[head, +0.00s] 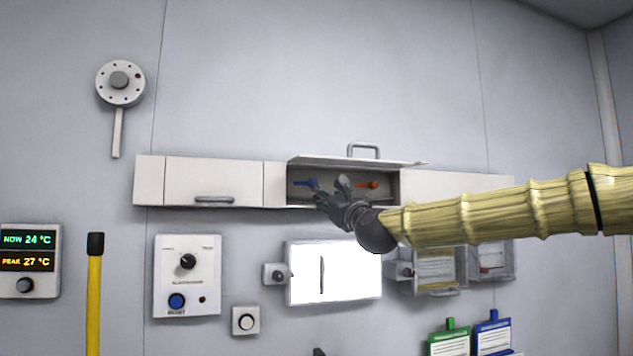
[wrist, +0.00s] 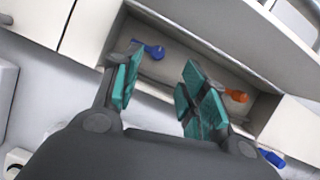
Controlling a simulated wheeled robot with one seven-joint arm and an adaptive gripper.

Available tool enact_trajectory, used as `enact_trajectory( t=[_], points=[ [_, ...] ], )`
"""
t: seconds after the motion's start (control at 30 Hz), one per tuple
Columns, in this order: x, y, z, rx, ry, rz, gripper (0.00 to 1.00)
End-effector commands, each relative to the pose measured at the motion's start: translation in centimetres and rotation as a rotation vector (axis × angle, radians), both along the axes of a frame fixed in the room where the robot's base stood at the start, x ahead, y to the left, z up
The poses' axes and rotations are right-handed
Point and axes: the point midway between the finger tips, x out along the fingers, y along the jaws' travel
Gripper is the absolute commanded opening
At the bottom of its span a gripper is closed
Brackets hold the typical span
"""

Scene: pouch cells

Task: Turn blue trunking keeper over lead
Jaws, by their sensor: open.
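A blue keeper (head: 306,182) sits at the left part of the open trunking section (head: 293,197) in the head view. In the wrist view the blue keeper (wrist: 151,50) lies beyond the left finger, on the trunking's inside. My gripper (head: 331,190) is in front of the open section, just right of the blue keeper in the head view. In the wrist view my gripper (wrist: 160,88) is open, its teal pads apart with nothing between them. It appears apart from the keeper. I cannot make out a lead.
An orange keeper (head: 369,184) is to the right in the same section; it also shows in the wrist view (wrist: 236,95), close to the right finger. Another blue piece (wrist: 272,158) is at lower right. The raised cover (head: 350,161) overhangs the opening. A bright panel (head: 335,272) is below.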

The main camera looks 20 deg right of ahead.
Motion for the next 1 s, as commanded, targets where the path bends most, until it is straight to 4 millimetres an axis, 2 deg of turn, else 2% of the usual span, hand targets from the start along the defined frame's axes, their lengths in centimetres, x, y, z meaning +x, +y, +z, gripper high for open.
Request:
enact_trajectory(
  t=[0.03,0.2,0.5,0.7,1.0],
  points=[
    [0.8,0.2,0.8,-0.004,0.001,-0.002,0.43],
    [3.3,0.6,1.7,-0.004,0.001,0.0,0.43],
    [6.5,1.0,2.9,-0.004,0.0,0.001,0.43],
    [7.3,1.0,3.0,-0.003,0.001,0.001,0.43],
    [7.4,1.0,3.0,-0.003,0.0,0.001,0.41]
  ],
)
